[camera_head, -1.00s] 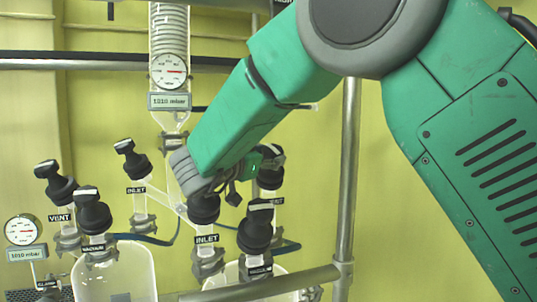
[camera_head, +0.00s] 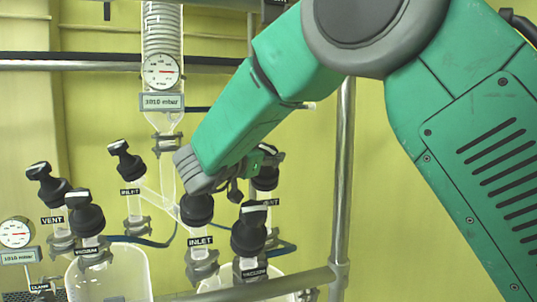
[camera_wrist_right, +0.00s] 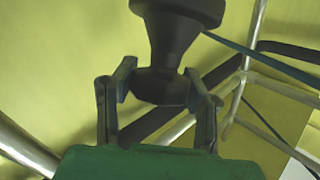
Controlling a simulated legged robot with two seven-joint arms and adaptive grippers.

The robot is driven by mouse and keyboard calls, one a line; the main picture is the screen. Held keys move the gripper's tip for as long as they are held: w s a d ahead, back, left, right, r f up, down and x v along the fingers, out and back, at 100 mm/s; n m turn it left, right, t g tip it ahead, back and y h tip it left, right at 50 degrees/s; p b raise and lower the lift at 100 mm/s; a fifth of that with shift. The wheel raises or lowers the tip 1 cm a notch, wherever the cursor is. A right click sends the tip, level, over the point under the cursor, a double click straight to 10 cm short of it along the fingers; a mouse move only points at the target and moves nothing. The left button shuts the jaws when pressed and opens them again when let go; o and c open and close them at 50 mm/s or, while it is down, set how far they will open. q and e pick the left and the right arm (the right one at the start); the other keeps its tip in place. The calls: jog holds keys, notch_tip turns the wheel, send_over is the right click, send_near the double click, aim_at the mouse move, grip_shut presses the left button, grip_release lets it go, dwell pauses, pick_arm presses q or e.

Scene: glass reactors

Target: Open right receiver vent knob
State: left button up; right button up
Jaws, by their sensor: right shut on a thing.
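The right receiver vent knob (camera_head: 265,175) is black and sits on a glass neck whose label is partly hidden. My right gripper (camera_head: 262,158) is at this knob, largely hidden behind my own green forearm. In the right wrist view, the two fingers of my right gripper (camera_wrist_right: 159,88) stand on either side of the narrow handle end of the black knob (camera_wrist_right: 178,35) and are shut on it. The knob's turn angle is hard to tell. My left gripper is not in view.
The right receiver's inlet knob (camera_head: 196,209) and vacuum knob (camera_head: 249,232) stand close by. On the left are another inlet knob (camera_head: 127,160), a vent knob (camera_head: 47,185) and a vacuum knob (camera_head: 84,213). A metal post (camera_head: 344,180) rises right of the receiver.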

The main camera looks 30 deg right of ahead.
jog(key=shift+a+f, duration=0.15)
jog(key=shift+f, duration=0.5)
jog(key=o, duration=1.1)
jog(key=shift+o, duration=0.5)
jog(key=shift+r, duration=0.1)
jog(key=shift+w+a+r, duration=0.1)
jog(key=shift+a+r, duration=0.05)
jog(key=shift+a, duration=0.3)
jog(key=v, duration=1.1)
jog(key=shift+a, duration=0.35)
jog(key=shift+d, duration=0.15)
